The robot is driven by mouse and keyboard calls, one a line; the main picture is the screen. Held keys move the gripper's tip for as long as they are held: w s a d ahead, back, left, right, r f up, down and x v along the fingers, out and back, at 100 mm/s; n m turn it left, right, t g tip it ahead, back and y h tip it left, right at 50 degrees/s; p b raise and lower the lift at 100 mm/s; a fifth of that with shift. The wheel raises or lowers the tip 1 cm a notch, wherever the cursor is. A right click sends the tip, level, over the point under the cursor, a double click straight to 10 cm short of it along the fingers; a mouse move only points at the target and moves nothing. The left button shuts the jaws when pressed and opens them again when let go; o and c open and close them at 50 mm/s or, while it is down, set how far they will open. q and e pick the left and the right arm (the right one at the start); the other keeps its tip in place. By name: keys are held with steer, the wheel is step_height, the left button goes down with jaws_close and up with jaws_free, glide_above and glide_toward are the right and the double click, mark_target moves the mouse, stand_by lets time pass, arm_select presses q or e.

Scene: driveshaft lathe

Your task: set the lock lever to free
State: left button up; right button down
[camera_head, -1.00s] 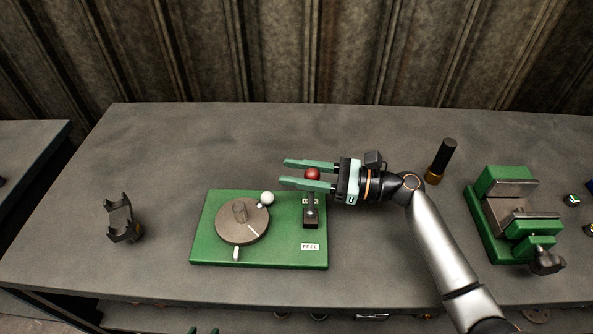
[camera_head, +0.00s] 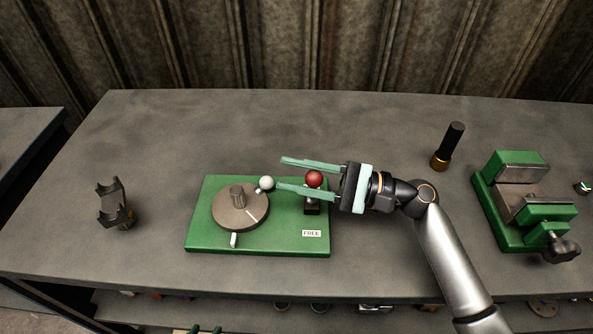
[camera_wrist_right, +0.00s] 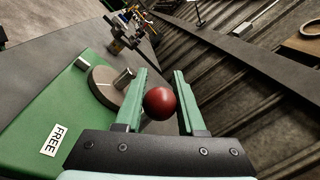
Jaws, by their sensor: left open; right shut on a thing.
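The lock lever carries a red ball knob (camera_head: 314,179) and stands at the right of a green base plate (camera_head: 280,241). Its short dark shaft is partly hidden behind a finger. My right gripper (camera_head: 298,176) is shut on the red knob, with one finger on either side. The knob (camera_wrist_right: 160,103) also shows between the fingers in the right wrist view. A white FREE label (camera_head: 312,234) lies on the plate on the near side of the lever.
A grey dial (camera_head: 240,208) with a white ball handle (camera_head: 267,183) sits left of the lever. A dark bracket (camera_head: 115,205) stands at left. A black-handled tool (camera_head: 448,147) and a green vise (camera_head: 525,205) are at right. The table behind the plate is clear.

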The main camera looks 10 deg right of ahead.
steer(key=shift+s+a+f+n+b, duration=0.15)
steer(key=shift+s+f+n+b, duration=0.1)
steer(key=shift+s+n+b, duration=0.3)
steer(key=shift+s+a+f+n+b, duration=0.1)
steer(key=shift+s+f+n+b, duration=0.15)
steer(key=shift+s+n+b, duration=0.3)
arm_select(q)
steer(key=shift+w+d+f+h, duration=0.2)
steer(key=shift+w+d+h, duration=0.1)
steer(key=shift+w+d, duration=0.45)
arm_select(e)
steer(key=shift+s, duration=0.25)
arm_select(q)
steer(key=shift+s+d, duration=0.15)
steer(key=shift+s, duration=0.05)
arm_select(e)
steer(key=shift+g, duration=0.3)
steer(key=c, duration=0.5)
jaws_free()
arm_select(q)
steer(key=shift+s+f, duration=0.1)
steer(key=shift+f, duration=0.05)
